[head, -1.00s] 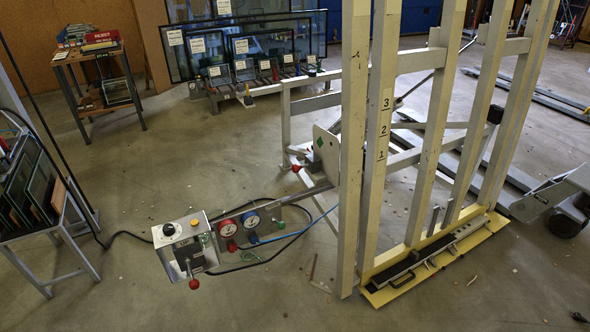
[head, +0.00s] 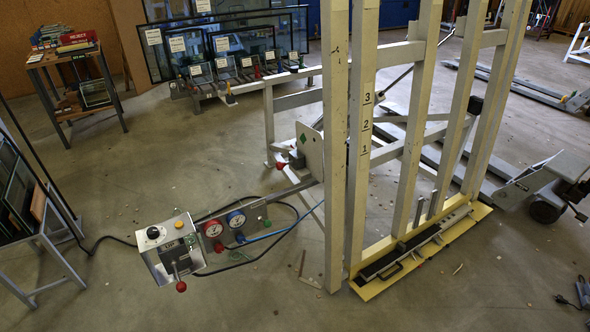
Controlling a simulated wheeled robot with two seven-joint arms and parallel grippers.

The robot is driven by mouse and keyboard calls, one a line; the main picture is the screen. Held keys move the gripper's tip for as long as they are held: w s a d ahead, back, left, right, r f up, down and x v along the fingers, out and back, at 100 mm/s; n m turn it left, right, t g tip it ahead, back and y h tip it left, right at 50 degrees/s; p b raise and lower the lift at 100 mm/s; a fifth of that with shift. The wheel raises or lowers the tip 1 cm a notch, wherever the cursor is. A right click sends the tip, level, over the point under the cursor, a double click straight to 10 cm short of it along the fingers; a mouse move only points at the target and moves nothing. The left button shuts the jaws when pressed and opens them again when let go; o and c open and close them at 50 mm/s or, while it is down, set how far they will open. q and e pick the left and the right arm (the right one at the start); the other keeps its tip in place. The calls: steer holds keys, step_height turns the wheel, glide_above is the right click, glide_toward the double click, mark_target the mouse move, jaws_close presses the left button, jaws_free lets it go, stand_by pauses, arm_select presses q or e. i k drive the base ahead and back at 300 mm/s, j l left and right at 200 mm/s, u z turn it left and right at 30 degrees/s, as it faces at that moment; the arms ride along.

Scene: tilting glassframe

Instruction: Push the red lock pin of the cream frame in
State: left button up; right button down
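The cream frame (head: 337,140) stands upright on the right half of the head view, with tall posts and the marks 1, 2 and 3 on one post. A small red knob (head: 281,164), which looks like the lock pin, shows at its left side. It sits beside a pale plate (head: 310,151) with a green diamond. How far the pin stands out is too small to tell. Neither of my grippers is in view.
A control box (head: 168,247) with a red-balled lever (head: 181,286) and gauges (head: 225,224) sits on an arm left of the frame. A glass rack (head: 20,195) stands at left, a shelf cart (head: 75,80) behind. Bare floor lies between them.

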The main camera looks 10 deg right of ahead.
mark_target(279, 165)
steer(key=i+j+z, duration=0.25)
steer(key=j+z, duration=0.3)
steer(key=i+j+z, duration=0.1)
steer(key=j+z, duration=0.15)
steer(key=j, duration=0.2)
